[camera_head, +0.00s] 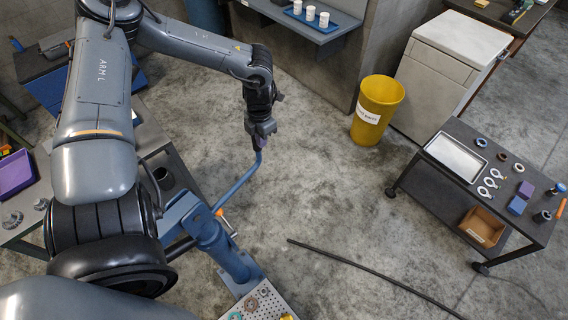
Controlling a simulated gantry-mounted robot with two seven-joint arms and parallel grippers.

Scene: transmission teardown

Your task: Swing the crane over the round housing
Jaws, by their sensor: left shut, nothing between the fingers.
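The blue crane (207,230) stands at the lower middle, partly covered by my left arm. A slim blue bar (239,182) rises from it toward the upper right, with an orange-tipped part (226,222) near its lower end. My left gripper (258,146) points down at the bar's upper end. It is shut with nothing between its fingers; I cannot tell whether it touches the bar. I cannot make out the round housing for sure; my left arm hides much of the left side. My right gripper is not in view.
A perforated plate (272,299) with small ring parts lies at the bottom edge. A dark cart (465,185) with a tray and small parts stands right. A yellow bin (378,108) stands before a white cabinet (452,62). A black cable (365,270) crosses the open floor.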

